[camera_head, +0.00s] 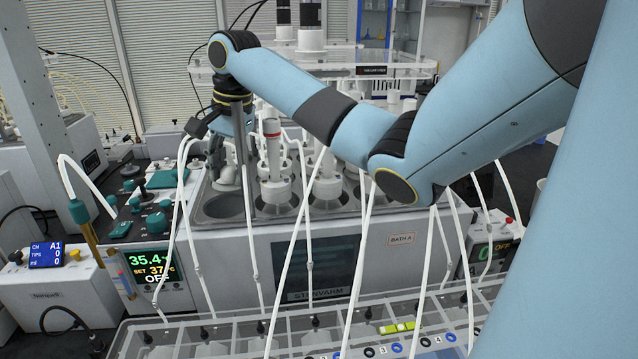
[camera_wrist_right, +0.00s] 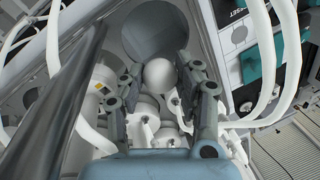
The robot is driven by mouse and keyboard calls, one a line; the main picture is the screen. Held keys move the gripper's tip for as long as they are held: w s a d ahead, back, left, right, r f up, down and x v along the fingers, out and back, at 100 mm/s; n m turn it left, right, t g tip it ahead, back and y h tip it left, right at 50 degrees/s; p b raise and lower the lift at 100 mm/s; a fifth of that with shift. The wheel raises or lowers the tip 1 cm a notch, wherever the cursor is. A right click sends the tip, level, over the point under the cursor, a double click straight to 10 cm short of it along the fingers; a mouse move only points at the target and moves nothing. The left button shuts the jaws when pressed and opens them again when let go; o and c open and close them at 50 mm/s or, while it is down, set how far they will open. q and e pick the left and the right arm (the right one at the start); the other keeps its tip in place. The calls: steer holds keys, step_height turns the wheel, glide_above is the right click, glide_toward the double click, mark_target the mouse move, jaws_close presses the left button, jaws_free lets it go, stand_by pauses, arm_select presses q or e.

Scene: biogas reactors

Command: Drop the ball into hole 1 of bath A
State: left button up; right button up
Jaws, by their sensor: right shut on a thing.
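Bath A (camera_head: 375,240) is a light grey tank with a dark front window and several round holes in its top. My right gripper (camera_head: 228,170) is over the left end of the bath. In the right wrist view my right gripper (camera_wrist_right: 158,88) is shut on a smooth white ball (camera_wrist_right: 160,73). An open dark round hole (camera_wrist_right: 160,32) lies just beyond the ball there. In the head view an empty hole (camera_head: 222,207) shows at the bath's front left, just below the gripper. I cannot read any hole number. My left gripper is not in view.
White vessels (camera_head: 274,165) stand in the other holes, close right of the gripper. Thin white hoses (camera_head: 305,215) hang in front of the bath. A clear rack (camera_head: 300,325) runs along the front. A display unit (camera_head: 150,265) stands at left.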

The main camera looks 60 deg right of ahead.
steer(key=shift+f, duration=0.15)
steer(key=o, duration=0.7)
steer(key=shift+o, duration=0.2)
steer(key=r, duration=0.3)
steer(key=s+r, duration=0.1)
steer(key=r, duration=0.3)
steer(key=shift+s+d+r, duration=0.15)
steer(key=shift+s+r, duration=0.05)
